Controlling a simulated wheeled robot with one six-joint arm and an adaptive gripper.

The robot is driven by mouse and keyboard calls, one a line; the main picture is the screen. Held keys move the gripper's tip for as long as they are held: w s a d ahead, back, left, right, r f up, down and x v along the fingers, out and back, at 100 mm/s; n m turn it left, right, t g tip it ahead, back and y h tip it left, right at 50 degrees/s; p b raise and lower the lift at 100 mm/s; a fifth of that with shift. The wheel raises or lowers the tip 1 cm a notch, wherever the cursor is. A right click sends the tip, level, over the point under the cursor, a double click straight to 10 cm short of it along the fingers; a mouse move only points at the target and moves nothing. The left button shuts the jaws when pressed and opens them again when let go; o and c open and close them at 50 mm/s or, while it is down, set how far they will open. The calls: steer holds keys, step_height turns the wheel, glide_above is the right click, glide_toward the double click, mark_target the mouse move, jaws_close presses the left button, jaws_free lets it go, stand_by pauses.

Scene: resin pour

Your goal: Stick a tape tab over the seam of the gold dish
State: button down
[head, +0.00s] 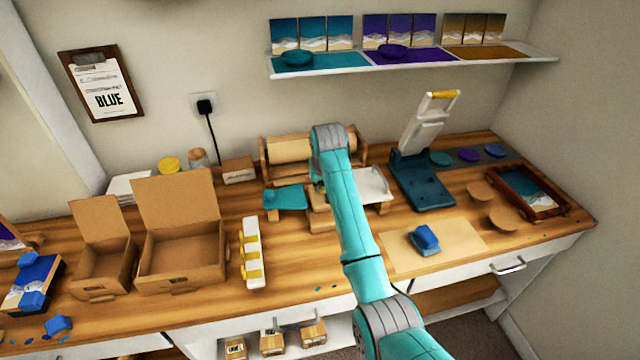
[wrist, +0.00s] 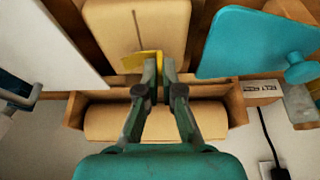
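A tan, paper-coloured flat packet (wrist: 165,25) with rounded corners lies ahead of my gripper in the wrist view, a dark straight seam (wrist: 138,30) running along its top. No gold dish surface shows; whether one is inside cannot be seen. My gripper (wrist: 160,62) is shut on a yellow tape tab (wrist: 140,62), which sticks out to the left of the fingertips. The tab is over the packet's near end, close to the seam's end; whether it touches is unclear. In the head view my arm hides most of this spot. A white tape holder (head: 252,255) carries yellow tabs.
A teal plate (head: 285,198) and a white plate (head: 374,187) flank the packet closely. A paper roll (head: 289,149) in a wooden holder stands behind. Open cardboard boxes (head: 182,260) are left; a blue press (head: 422,185) is right. The front table has bare patches.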

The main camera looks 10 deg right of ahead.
steer(key=shift+f, duration=0.65)
stand_by(1.4)
steer(key=c, duration=1.2)
jaws_free()
steer(key=shift+c, duration=0.2)
steer(key=shift+r, duration=0.1)
steer(key=shift+r, duration=3.95)
